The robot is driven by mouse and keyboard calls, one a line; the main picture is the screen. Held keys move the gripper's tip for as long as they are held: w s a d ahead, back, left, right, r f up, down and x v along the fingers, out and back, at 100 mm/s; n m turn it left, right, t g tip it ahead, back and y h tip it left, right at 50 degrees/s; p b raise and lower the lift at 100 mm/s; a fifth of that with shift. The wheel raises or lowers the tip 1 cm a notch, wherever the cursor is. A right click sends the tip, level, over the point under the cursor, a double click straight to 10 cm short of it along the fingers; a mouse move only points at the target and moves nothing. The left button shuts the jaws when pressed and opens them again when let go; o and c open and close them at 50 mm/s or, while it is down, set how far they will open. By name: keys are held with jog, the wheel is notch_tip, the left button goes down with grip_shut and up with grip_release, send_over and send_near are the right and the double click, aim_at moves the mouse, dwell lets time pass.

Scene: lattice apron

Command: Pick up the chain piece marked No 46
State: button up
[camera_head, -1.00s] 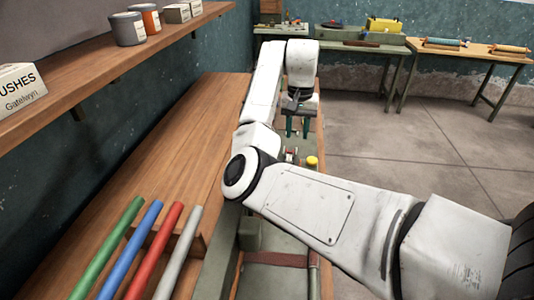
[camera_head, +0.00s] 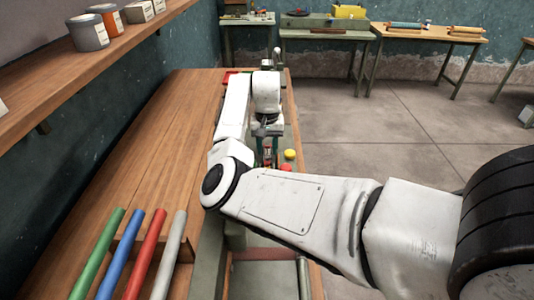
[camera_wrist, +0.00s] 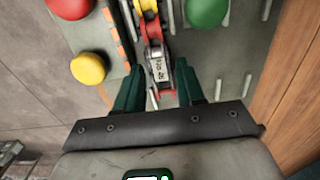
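In the wrist view a chain piece (camera_wrist: 160,68) hangs or lies between the green fingers of my gripper (camera_wrist: 159,66). It has a pale label with small sideways print that I cannot read for certain, and red, yellow and grey links run up from it to the top edge. My gripper is open, one finger on each side of the chain, with a gap on the left; a dark link sits close to the right finger. In the head view my gripper (camera_head: 267,152) points down over the narrow green bench, and the chain is mostly hidden there.
Red, yellow (camera_wrist: 88,68) and green (camera_wrist: 207,10) round knobs stand near the chain in the wrist view. A wooden worktop (camera_head: 150,150) lies left, with coloured rods (camera_head: 145,255) at its front. A shelf (camera_head: 125,40) overhangs it. Open floor (camera_head: 370,140) lies to the right.

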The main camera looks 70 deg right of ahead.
jog(key=shift+f, duration=0.55)
grip_shut()
jog(key=shift+r, duration=0.1)
